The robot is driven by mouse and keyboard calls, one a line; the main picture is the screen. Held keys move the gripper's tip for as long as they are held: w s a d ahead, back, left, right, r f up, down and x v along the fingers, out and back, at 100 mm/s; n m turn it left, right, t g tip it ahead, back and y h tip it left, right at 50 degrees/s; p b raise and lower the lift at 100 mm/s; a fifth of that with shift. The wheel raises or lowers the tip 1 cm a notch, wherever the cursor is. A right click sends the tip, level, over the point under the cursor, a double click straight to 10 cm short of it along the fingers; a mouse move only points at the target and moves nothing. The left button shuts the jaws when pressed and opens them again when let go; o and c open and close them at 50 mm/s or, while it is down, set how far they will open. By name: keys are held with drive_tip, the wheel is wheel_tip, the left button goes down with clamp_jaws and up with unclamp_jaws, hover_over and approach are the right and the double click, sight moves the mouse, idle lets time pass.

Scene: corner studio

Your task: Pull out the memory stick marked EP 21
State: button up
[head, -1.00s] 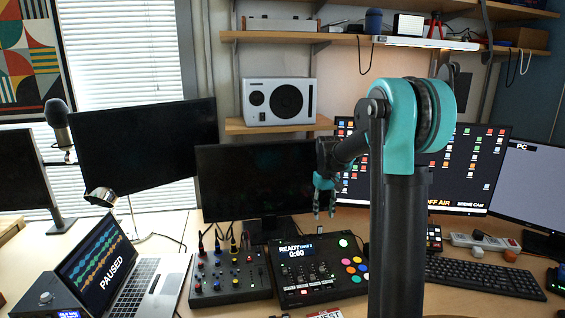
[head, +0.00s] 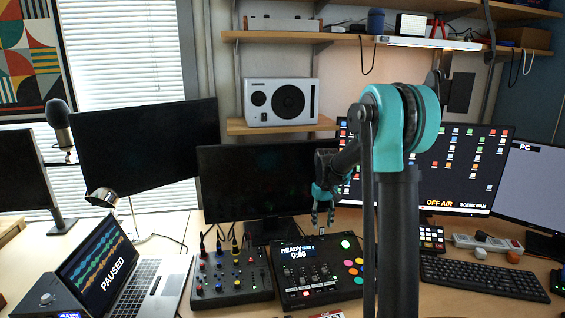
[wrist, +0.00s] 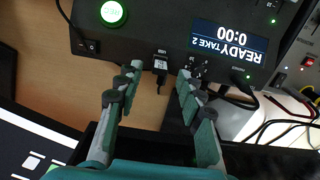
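A small dark stick with a pale marked end (wrist: 160,64) stands out from the edge of the black control deck (wrist: 150,22) in the wrist view. Its marking is too small to read. A second small dark piece with pale marks (wrist: 197,73) sits to its right, partly behind a finger. My gripper (wrist: 157,76) is open, with its fingers on either side of the first stick and gaps between. In the head view my gripper (head: 322,222) hangs over the rear edge of the deck (head: 318,290), where a small dark piece shows below the fingertips.
A mixer (head: 230,277) stands left of the deck, with cables at its back. A dark monitor (head: 258,180) stands close behind my gripper. A plugged cable (wrist: 241,82) leaves the deck edge. Bare wooden desk (wrist: 40,65) shows at left in the wrist view.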

sight(321, 237)
drive_tip(key=shift+f, duration=2.15)
clamp_jaws()
drive_tip(key=shift+r, duration=3)
